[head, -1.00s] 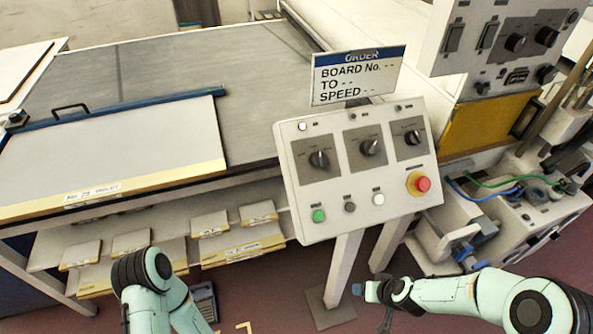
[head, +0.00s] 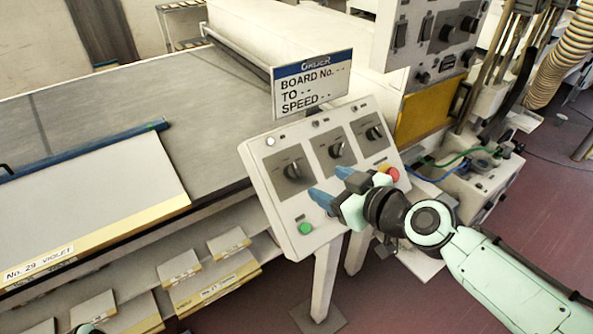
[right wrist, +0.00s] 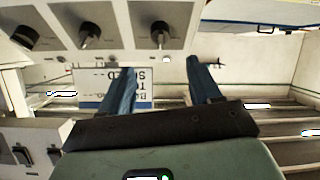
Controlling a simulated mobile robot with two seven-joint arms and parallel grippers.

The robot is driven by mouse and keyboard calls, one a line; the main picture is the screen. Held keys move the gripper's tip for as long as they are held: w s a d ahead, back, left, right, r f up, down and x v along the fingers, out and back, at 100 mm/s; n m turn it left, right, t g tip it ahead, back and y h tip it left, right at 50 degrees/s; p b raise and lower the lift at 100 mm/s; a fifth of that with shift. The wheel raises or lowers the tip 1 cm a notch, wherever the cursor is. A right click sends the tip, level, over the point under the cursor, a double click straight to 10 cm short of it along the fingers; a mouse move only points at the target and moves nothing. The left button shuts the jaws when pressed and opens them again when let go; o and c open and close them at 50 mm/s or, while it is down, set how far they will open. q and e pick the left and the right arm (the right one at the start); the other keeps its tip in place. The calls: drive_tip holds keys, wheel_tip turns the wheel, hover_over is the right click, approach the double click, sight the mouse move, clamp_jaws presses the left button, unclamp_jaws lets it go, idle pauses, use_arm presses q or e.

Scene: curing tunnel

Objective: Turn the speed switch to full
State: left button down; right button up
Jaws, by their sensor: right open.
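A sloped white control panel (head: 262,190) carries three black rotary knobs: left (head: 293,170), middle (head: 337,149) and right (head: 374,132). Their labels are too small to read, so I cannot tell which is the speed switch. My right gripper (head: 331,184) is open and empty, with blue fingertips in front of the panel's lower part, below the left and middle knobs. It hides some of the panel's lower buttons. In the right wrist view, the three knobs lie along the top left, beyond the open fingers (right wrist: 162,85).
An order sign (head: 312,82) stands above the panel, its board, destination and speed entries showing dashes. A green button (head: 305,228) and a red stop button (head: 390,174) are near the gripper. A table with a pale board (head: 90,210) is left; a control box (head: 432,40) is behind.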

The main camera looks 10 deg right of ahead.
sight(297, 171)
drive_tip(key=x, duration=1.1)
drive_tip(key=shift+a, duration=0.15)
drive_tip(key=c, duration=1)
